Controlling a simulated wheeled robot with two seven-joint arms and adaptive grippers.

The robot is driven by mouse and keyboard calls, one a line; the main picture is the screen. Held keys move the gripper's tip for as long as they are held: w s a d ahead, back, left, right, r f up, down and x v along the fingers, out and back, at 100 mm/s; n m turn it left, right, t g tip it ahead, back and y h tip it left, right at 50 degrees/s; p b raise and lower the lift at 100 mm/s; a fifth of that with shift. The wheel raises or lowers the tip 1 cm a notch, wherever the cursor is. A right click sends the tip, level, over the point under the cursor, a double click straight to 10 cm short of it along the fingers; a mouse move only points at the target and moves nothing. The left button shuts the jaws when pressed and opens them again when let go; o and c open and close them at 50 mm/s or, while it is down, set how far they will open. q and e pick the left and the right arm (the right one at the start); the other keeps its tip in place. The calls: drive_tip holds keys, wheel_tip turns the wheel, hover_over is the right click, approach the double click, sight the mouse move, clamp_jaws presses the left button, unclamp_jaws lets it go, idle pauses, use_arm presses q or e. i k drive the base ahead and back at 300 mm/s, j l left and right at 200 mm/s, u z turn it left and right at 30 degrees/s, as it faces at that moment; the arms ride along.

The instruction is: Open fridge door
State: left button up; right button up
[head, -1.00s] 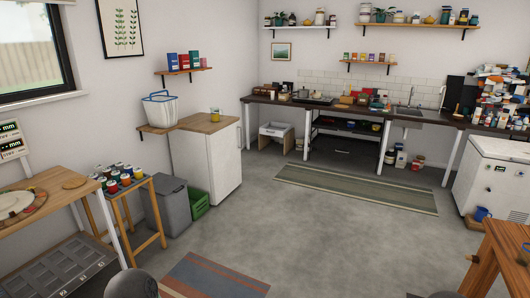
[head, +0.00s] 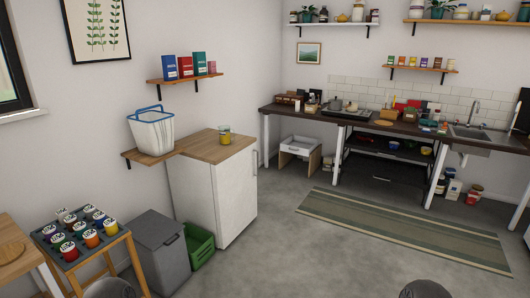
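The white fridge (head: 236,194) stands against the left wall under a wooden top (head: 208,143). Its door looks shut. A thin upright handle (head: 254,164) shows at the right edge of the fridge's visible front. Neither gripper is in view. Only two dark rounded parts, likely of my own arms, show at the bottom edge.
A grey bin (head: 160,250) and a green crate (head: 199,243) stand left of the fridge. A stand of colourful pots (head: 80,238) is nearer. A striped rug (head: 400,228) lies right of the fridge. The grey floor before the fridge is clear.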

sight(234, 184)
drive_tip(key=i, duration=2.25)
drive_tip(key=i+l+u, duration=0.15)
drive_tip(key=i+u, duration=0.25)
drive_tip(key=i, duration=0.25)
drive_tip(key=i+l+u, duration=0.45)
drive_tip(key=i, duration=0.2)
drive_tip(key=i+l+u, duration=0.4)
drive_tip(key=i+l, duration=0.1)
drive_tip(key=i, duration=0.1)
